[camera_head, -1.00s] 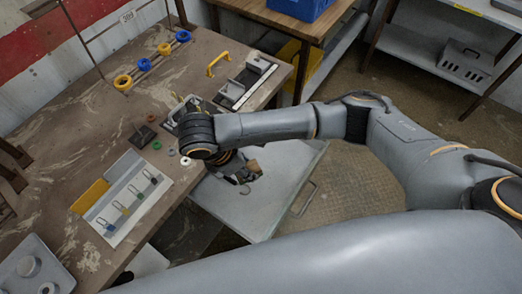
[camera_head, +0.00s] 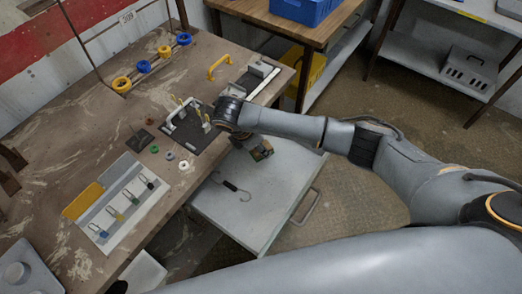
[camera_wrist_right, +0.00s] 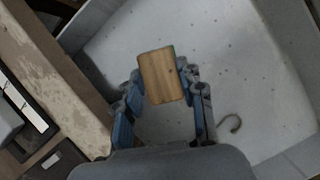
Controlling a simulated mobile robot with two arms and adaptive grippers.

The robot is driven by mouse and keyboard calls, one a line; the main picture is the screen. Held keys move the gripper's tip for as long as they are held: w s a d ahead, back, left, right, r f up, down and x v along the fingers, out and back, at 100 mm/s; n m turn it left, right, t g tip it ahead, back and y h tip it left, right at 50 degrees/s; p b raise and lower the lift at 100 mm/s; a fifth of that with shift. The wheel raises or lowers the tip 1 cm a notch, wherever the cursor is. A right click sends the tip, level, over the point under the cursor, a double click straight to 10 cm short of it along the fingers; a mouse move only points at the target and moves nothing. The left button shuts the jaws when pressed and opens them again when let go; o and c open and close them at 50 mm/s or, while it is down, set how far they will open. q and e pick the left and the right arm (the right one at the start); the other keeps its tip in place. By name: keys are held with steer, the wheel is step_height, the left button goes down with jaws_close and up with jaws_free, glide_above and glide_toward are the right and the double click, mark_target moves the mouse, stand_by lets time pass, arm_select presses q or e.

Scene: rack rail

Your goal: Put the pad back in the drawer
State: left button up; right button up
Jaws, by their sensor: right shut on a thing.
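The pad (camera_wrist_right: 161,77) is a small wooden block with a thin green edge. My right gripper (camera_wrist_right: 161,84) is shut on it, a finger on each side. In the head view the right gripper (camera_head: 257,149) holds the pad (camera_head: 262,151) over the back part of the open grey drawer (camera_head: 275,220), near the table edge. I cannot tell the exact height above the drawer floor. The drawer also shows in the wrist view (camera_wrist_right: 235,75). A hook with a dark handle (camera_head: 236,189) lies in the drawer. My left gripper is not in view.
The worktable (camera_head: 100,130) carries a dark plate with a white handle (camera_head: 186,118), a padlock board (camera_head: 125,205), several rings and a yellow handle (camera_head: 218,65). A wooden table with a blue bin (camera_head: 303,8) stands behind. Drawer floor around the hook is largely clear.

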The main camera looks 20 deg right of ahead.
step_height(320, 180, down, 3)
steer(key=shift+w+d+f, duration=0.1)
steer(key=shift+w+f, duration=0.05)
steer(key=shift+f, duration=0.1)
steer(key=o, duration=1.1)
steer(key=v, duration=1.2)
steer(key=shift+b, duration=0.3)
